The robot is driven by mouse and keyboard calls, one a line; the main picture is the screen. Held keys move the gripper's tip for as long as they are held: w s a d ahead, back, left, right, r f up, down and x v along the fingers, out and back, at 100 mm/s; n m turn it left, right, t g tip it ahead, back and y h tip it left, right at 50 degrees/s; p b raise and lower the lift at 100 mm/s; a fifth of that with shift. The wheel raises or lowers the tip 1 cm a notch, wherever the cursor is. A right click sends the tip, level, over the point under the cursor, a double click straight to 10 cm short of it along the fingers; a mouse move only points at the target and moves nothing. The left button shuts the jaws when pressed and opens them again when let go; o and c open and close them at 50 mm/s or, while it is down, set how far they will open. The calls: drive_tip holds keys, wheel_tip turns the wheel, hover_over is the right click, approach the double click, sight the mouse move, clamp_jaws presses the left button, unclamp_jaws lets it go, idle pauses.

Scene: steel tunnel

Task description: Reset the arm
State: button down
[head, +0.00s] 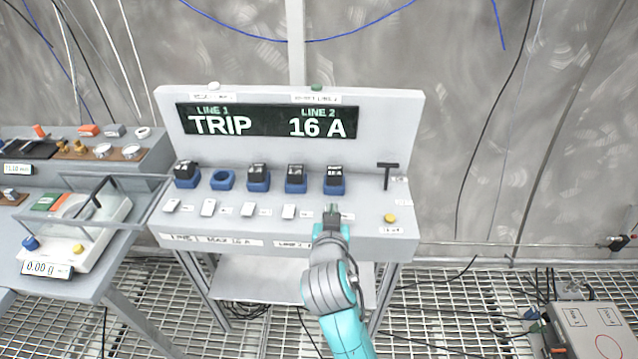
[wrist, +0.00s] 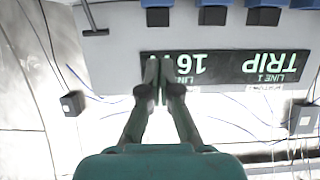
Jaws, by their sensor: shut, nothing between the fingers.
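My gripper (head: 332,213) is shut and empty at the end of my teal and grey arm. In the head view its fingertips are over the front right part of the grey console (head: 405,130), just below the rightmost blue socket. I cannot tell whether they touch it. In the wrist view the closed fingers (wrist: 158,70) overlap the "16 A" end of the display, which appears upside down. The display (head: 268,121) reads LINE 1 TRIP and LINE 2 16 A. My fingers hide a small part of the console front.
Blue sockets stand in a row, most with black blocks (head: 258,172); the second from left (head: 222,180) is empty. White switches (head: 290,211), a black T-handle (head: 387,175) and a yellow button (head: 390,218) are nearby. A bench with a scale (head: 85,248) stands left.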

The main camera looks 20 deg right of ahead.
drive_tip(key=s+d+f+n+y, duration=0.1)
drive_tip(key=s+f+n+y, duration=0.1)
drive_tip(key=s+f, duration=0.7)
drive_tip(key=s+d+f+n+y, duration=0.15)
drive_tip(key=s+f, duration=0.45)
drive_tip(key=s, duration=0.7)
drive_tip(key=s+r, duration=0.3)
drive_tip(key=s, duration=0.9)
drive_tip(key=s+r+t+y, duration=0.1)
drive_tip(key=s+r, duration=0.2)
drive_tip(key=s, duration=0.9)
drive_tip(key=shift+r, duration=0.15)
